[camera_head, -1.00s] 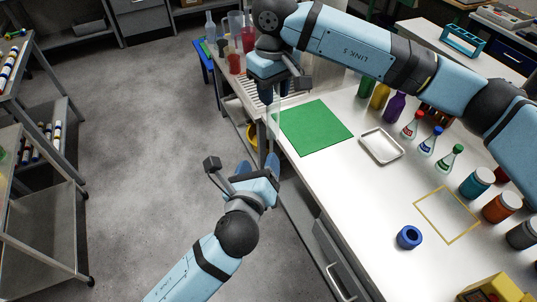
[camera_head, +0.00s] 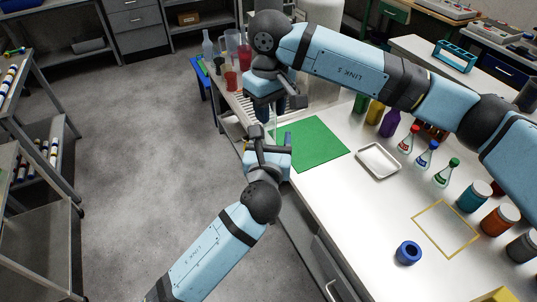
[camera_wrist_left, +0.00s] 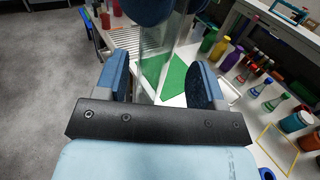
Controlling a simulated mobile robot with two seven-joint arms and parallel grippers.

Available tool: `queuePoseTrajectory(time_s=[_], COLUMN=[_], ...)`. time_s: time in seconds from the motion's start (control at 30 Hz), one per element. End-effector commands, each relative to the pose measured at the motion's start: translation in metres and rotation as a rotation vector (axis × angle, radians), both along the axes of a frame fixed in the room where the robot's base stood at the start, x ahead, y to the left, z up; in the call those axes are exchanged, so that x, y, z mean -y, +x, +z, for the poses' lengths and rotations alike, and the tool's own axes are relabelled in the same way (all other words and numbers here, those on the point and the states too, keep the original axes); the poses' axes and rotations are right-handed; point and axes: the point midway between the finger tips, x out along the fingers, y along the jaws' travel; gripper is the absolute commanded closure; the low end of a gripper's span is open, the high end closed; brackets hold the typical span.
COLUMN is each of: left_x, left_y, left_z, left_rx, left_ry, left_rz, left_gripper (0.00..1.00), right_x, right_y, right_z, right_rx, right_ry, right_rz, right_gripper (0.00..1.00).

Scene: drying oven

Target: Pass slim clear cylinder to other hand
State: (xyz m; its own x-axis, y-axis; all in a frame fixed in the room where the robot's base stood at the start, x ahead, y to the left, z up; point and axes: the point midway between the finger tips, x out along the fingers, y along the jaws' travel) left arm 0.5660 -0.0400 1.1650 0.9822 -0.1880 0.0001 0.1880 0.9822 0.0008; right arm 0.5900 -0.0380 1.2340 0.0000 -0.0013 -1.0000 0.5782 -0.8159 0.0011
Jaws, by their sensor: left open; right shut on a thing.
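The slim clear cylinder (camera_wrist_left: 158,52) stands roughly upright in the left wrist view, see-through, with the green mat showing behind it. My right gripper (camera_head: 264,110) is shut on its upper part; its dark blue fingers (camera_wrist_left: 150,10) show at the top of the left wrist view. My left gripper (camera_wrist_left: 160,80) is open just below, with one blue finger pad on each side of the cylinder's lower part. In the head view my left gripper (camera_head: 270,135) sits right under the right one, and the arms hide most of the cylinder.
The green mat (camera_head: 315,143), a metal tray (camera_head: 379,161), several bottles, flasks and jars, a yellow square outline (camera_head: 446,229) and a blue ring (camera_head: 408,252) are on the white bench. A drying rack (camera_head: 234,98) with cups stands beyond the grippers. Open floor lies left.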

Motion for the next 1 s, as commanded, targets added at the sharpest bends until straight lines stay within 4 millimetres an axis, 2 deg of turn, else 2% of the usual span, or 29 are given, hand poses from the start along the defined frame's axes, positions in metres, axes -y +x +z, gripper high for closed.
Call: queuePoseTrajectory(time_s=[0.2,0.5,0.53,0.77,0.83,0.87,0.97,1.0], left_x=[0.004,0.004,0.004,0.004,0.005,0.006,0.006,0.005], left_y=[0.018,0.021,0.021,0.020,0.020,0.020,0.019,0.020], left_z=[0.000,0.000,0.000,0.000,0.000,0.000,0.000,0.000], left_rx=[0.000,0.000,0.000,0.000,0.000,0.001,0.001,0.001], left_ry=[0.000,-0.001,-0.001,-0.001,-0.001,-0.001,-0.001,-0.001], left_rz=[0.000,0.000,0.000,-0.002,-0.003,-0.004,-0.004,-0.004], left_gripper=[0.37,0.37,0.39,0.92,0.92,0.92,0.92,0.92], right_x=[0.000,0.000,0.000,-0.001,-0.001,-0.001,-0.001,-0.001], right_y=[0.000,0.000,0.000,0.000,0.000,0.000,0.000,0.000], right_z=[0.000,0.000,0.000,0.000,0.000,0.000,0.000,0.000], right_rx=[0.000,0.000,0.000,0.001,0.000,0.001,0.001,0.001], right_ry=[0.000,0.000,0.000,0.002,0.003,0.003,0.002,0.002], right_rz=[0.000,0.000,0.000,0.001,0.001,0.002,0.002,0.001], right_gripper=[1.00,1.00,1.00,1.00,1.00,0.63,0.40,0.37])
